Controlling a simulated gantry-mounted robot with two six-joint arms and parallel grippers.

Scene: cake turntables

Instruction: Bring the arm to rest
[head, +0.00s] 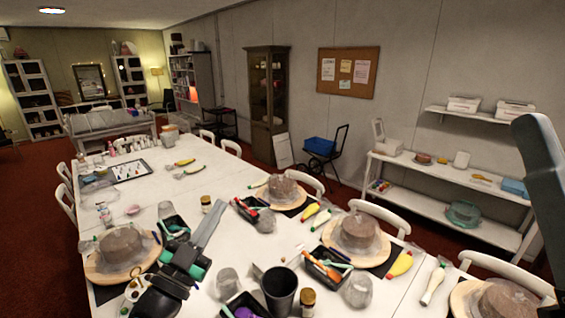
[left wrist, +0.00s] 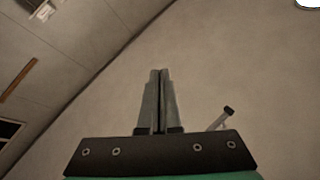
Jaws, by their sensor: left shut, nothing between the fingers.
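My left gripper (head: 219,206) is shut and empty. In the head view it points up and away over the near left part of the long white table, with its grey fingers close together.
The white table (head: 150,196) is crowded. Cakes on turntables stand near left (head: 121,243), at centre (head: 357,230) and near right (head: 500,300). A dark cup (head: 279,288) and several glasses stand close to the left gripper. White chairs (head: 380,215) line the right side.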

